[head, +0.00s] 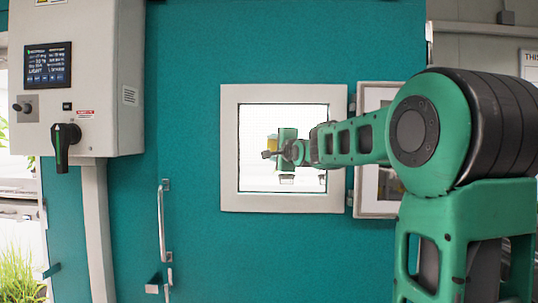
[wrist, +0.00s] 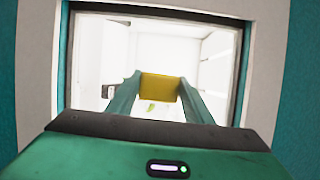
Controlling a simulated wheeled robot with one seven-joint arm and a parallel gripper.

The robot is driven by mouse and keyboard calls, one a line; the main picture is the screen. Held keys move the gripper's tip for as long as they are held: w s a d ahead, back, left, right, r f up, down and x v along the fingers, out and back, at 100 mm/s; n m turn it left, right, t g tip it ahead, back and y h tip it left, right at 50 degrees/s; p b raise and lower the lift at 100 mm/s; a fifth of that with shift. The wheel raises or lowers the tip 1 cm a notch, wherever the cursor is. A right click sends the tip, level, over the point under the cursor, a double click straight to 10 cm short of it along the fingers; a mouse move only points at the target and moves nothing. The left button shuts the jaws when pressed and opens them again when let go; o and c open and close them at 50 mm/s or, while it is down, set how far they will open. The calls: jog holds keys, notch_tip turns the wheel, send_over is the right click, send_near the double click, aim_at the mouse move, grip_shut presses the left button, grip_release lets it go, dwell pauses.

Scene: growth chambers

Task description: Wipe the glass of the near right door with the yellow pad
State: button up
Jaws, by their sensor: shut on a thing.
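A teal door (head: 190,120) fills the middle of the head view, with a square glass window (head: 260,122) in a pale frame (head: 229,150). My gripper (head: 268,154) is in front of this glass, near the middle of the pane. In the wrist view my gripper (wrist: 160,84) is shut on the yellow pad (wrist: 160,88), held between the two green fingers. The pad faces the glass (wrist: 215,75). I cannot tell whether it touches the glass. The pad is hard to make out in the head view.
A grey control box (head: 75,80) with a screen and a black rotary handle is at the left. A vertical door handle (head: 162,225) stands left of the window. An open pale-framed panel (head: 375,205) is partly behind my arm at the right. Green plants (head: 22,265) show at lower left.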

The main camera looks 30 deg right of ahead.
jog(key=shift+s+d+r, duration=0.9)
jog(key=shift+s+d, duration=2.2)
jog(key=shift+d, duration=1.6)
jog(key=shift+w+a+f, duration=0.1)
jog(key=shift+w+a, duration=0.95)
jog(key=shift+a, duration=0.55)
jog(key=shift+w+a+r, duration=0.1)
jog(key=shift+w+a, duration=1)
jog(key=shift+a, duration=0.5)
jog(key=shift+w+a+f, duration=0.1)
jog(key=shift+w+a, duration=0.95)
jog(key=shift+a, duration=0.55)
jog(key=s+a, duration=0.5)
jog(key=s, duration=0.2)
jog(key=shift+s, duration=0.25)
notch_tip(320, 180, down, 6)
jog(key=f, duration=0.1)
jog(key=w+d, duration=0.3)
jog(key=w, duration=0.3)
jog(key=shift+d+r, duration=0.25)
jog(key=shift+d, duration=0.15)
